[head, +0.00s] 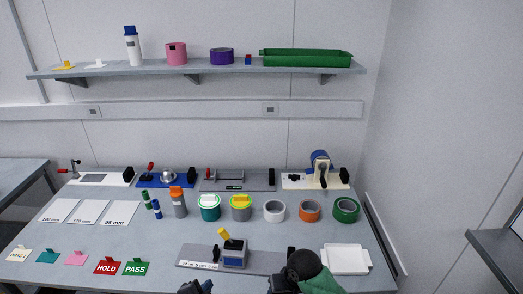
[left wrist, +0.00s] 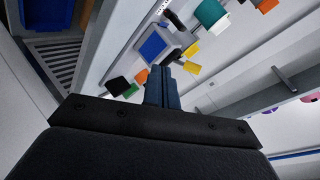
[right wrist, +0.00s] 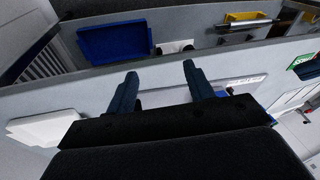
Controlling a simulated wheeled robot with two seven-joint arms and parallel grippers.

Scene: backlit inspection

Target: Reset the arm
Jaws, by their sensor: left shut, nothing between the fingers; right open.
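My left gripper (head: 196,287) shows at the bottom edge of the head view, in front of the bench. In the left wrist view its fingers (left wrist: 161,72) are together with nothing between them. My right gripper (right wrist: 160,75) is open and empty in the right wrist view, its two fingers well apart. In the head view I cannot make it out clearly; a dark rounded shape and a green patch fill the bottom centre right.
The grey bench (head: 130,235) holds a gauge block with a yellow knob (head: 233,252), tape rolls (head: 274,211), coloured cards such as HOLD (head: 107,267), and a white tray (head: 346,260). Fixtures line the back. A shelf (head: 200,71) hangs above. A blue bin (right wrist: 115,42) shows in the right wrist view.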

